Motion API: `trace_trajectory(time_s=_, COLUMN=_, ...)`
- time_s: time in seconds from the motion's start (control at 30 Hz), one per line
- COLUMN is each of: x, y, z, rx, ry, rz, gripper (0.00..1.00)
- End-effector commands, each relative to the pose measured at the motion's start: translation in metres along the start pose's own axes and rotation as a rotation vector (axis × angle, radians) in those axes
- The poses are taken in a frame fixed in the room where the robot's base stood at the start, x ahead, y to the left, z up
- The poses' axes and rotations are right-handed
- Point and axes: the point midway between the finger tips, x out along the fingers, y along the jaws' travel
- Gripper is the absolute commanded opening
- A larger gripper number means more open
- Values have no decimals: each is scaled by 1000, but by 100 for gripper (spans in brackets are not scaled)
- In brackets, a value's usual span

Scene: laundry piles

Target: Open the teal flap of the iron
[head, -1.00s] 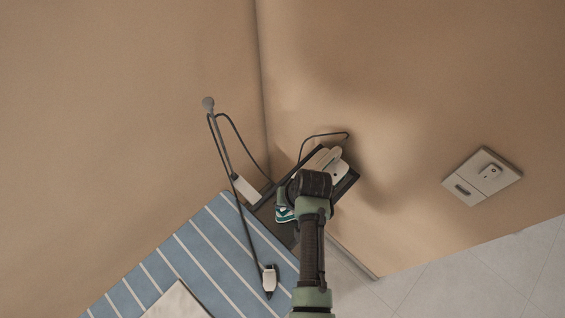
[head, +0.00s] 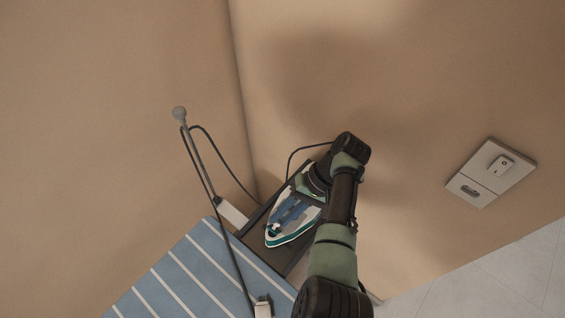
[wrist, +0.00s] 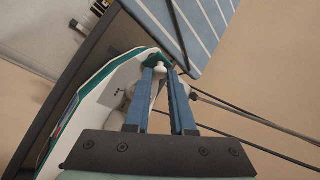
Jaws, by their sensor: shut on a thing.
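The white and teal iron (head: 273,240) lies on a dark tray-like rest at the end of the ironing board. It fills the left middle of the wrist view (wrist: 92,108). The teal flap (wrist: 153,58) is at the iron's nose end, between and just beyond my blue fingertips. My gripper (wrist: 162,74) is over the iron with its fingers close together, shut on the flap at a small pale part. The fingers partly hide the flap, so how far it is open cannot be told. My gripper (head: 282,219) also shows in the head view.
The blue striped ironing board (head: 185,270) is at the lower left. A dark cord runs from a grey pole (head: 180,115) beside the board. Beige walls meet behind the iron. A wall switch and socket plate (head: 491,172) is at the right.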

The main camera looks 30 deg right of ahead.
Motion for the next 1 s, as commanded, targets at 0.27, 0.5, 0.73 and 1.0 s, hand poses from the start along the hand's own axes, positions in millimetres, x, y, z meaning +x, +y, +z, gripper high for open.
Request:
trace_trajectory(time_s=0.27, x=0, y=0, z=0, rx=3, ry=-5, rz=-4, gripper=0)
trace_trajectory(time_s=0.5, x=1, y=0, z=0, rx=3, ry=-5, rz=-3, gripper=40)
trace_trajectory(time_s=0.73, x=0, y=0, z=0, rx=3, ry=-5, rz=-3, gripper=52)
trace_trajectory(time_s=1.0, x=-11, y=1, z=-2, rx=2, ry=1, rz=-3, gripper=52)
